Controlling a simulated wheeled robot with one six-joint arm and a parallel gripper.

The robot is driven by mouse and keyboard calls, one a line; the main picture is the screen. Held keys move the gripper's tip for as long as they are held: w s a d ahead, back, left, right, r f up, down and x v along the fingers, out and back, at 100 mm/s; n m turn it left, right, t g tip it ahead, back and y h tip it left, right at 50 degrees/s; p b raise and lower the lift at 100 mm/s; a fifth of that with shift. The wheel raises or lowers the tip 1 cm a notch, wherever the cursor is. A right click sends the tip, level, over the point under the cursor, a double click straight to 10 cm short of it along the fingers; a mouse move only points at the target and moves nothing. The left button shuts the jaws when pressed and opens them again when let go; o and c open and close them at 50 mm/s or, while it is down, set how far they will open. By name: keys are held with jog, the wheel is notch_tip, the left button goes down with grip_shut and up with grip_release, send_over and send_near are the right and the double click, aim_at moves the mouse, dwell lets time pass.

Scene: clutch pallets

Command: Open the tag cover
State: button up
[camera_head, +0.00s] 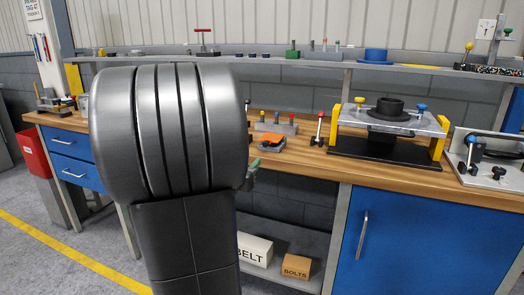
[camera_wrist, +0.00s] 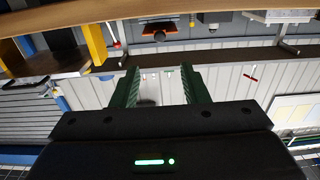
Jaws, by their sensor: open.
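I cannot make out a tag cover for certain in either view. My gripper (camera_wrist: 159,76) shows in the wrist view with its two green fingers spread apart and nothing between them. In the head view my own grey arm fills the left middle and hides most of the gripper; a small green part shows at its right edge. A sign with "TAG 47" (camera_head: 32,10) hangs at the upper left of the head view. A fixture with a pale plate (camera_head: 350,118) and a black flanged cylinder (camera_head: 388,108) stands on the bench, between yellow supports.
The wooden bench (camera_head: 310,162) runs across, with a blue cabinet (camera_head: 420,245) below. Small tools and an orange item (camera_head: 270,140) lie near its middle. A metal plate fixture (camera_head: 490,172) stands at the right. A shelf (camera_head: 300,62) carries several parts. Boxes marked BELT (camera_head: 254,249) and BOLTS (camera_head: 296,267) sit below.

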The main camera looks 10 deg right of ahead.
aim_at(265, 144)
jog(key=b+x, duration=0.1)
jog(key=x, duration=1.2)
jog(key=shift+w+d+b, duration=0.2)
jog(key=shift+b, duration=0.2)
grip_shut()
